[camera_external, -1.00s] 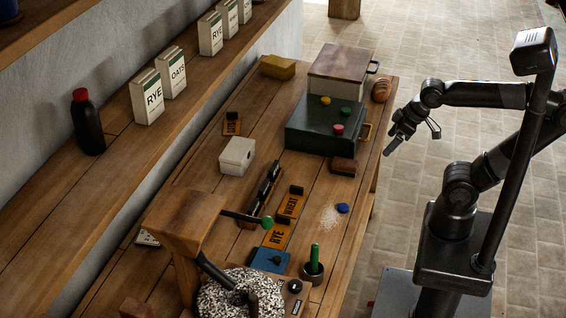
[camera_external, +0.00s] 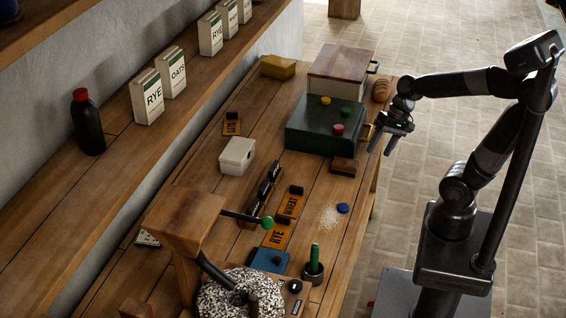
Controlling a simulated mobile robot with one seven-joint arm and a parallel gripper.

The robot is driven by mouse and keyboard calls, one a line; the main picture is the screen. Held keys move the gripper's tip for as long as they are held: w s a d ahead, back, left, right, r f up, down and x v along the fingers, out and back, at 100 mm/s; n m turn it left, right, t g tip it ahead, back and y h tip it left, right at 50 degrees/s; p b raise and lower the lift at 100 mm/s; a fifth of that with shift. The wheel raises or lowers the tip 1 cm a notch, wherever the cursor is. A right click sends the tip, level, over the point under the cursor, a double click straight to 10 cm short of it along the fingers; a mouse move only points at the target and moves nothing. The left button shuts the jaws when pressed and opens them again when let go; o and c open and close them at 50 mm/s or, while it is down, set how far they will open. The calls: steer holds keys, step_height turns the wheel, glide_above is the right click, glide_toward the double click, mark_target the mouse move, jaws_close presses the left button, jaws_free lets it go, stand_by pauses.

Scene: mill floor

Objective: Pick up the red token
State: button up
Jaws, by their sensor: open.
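The red token (camera_external: 338,129) is a small round disc on top of the dark green box (camera_external: 306,128), near its front right corner. A green token (camera_external: 345,111) and a yellow token (camera_external: 325,100) lie on the same box top. My gripper (camera_external: 380,153) is open and empty, with its fingers pointing down. In the picture it is to the right of the red token and a little lower, by the table's right edge. It is apart from the token.
A wooden-lidded box (camera_external: 335,75) and a bread loaf (camera_external: 381,90) stand behind the green box. A brown block (camera_external: 343,166) lies in front of it. A blue token (camera_external: 342,208) lies farther forward.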

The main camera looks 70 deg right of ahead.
steer(key=w+d+f+m+t+y, duration=0.1)
steer(key=w+d+f+m+y, duration=0.1)
steer(key=w+d+m, duration=0.3)
steer(key=m+t+h, duration=0.3)
steer(key=m+t, duration=0.5)
steer(key=m, duration=1.1)
glide_toward(342, 127)
steer(key=x, duration=0.8)
steer(key=shift+w+f, duration=0.2)
steer(key=shift+w, duration=0.1)
steer(key=shift+c, duration=0.6)
steer(key=shift+t+y, duration=0.3)
steer(key=c, duration=0.9)
